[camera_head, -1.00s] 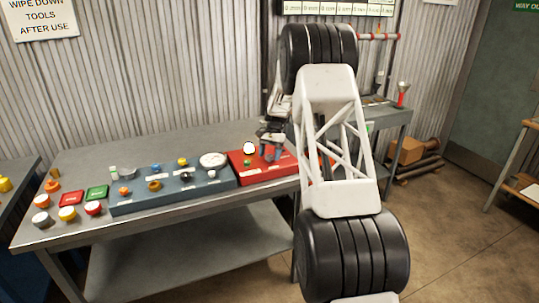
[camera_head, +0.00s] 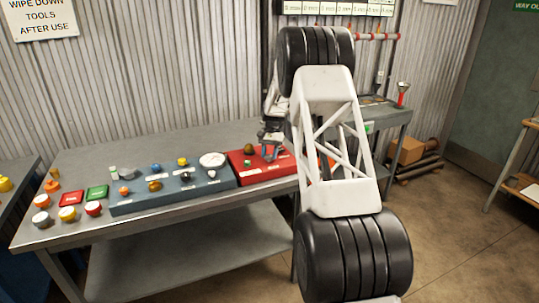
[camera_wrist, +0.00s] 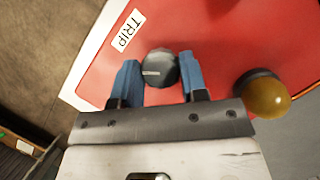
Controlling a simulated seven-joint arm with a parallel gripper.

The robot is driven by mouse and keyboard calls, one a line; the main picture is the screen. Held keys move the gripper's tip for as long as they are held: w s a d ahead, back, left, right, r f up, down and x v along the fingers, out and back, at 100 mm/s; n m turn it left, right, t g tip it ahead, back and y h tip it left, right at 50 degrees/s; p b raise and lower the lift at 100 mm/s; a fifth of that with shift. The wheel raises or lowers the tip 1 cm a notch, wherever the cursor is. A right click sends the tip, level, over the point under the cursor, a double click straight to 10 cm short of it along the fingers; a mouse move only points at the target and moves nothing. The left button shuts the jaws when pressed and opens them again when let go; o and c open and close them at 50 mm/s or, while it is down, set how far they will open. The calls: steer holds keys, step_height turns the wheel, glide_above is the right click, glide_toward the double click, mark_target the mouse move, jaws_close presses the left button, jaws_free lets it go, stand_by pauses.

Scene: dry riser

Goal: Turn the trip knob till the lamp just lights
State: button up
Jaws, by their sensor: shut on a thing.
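The trip knob (camera_wrist: 160,66) is dark, with a pale mark on the left of its top. It stands on the red panel (camera_wrist: 225,40), beside a white TRIP label (camera_wrist: 129,30). My gripper (camera_wrist: 160,78) is shut on the knob, with one blue finger on either side. In the head view my gripper (camera_head: 271,150) is over the red panel (camera_head: 262,174) and hides the knob. The lamp (camera_wrist: 267,96) is an amber dome to the right of the knob in the wrist view. It looks dark, also in the head view (camera_head: 249,149).
A blue-grey panel (camera_head: 205,186) with several knobs and a white dial (camera_head: 212,160) adjoins on the left. Several coloured buttons (camera_head: 93,208) sit at the bench's left end. A small green part (camera_head: 247,163) is on the red panel near the lamp.

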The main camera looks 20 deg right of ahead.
steer(key=o, duration=0.9)
steer(key=shift+o, duration=0.2)
steer(key=shift+r, duration=0.1)
steer(key=v, duration=0.7)
steer(key=shift+r, duration=0.3)
steer(key=shift+w+d, duration=0.1)
steer(key=shift+w, duration=0.05)
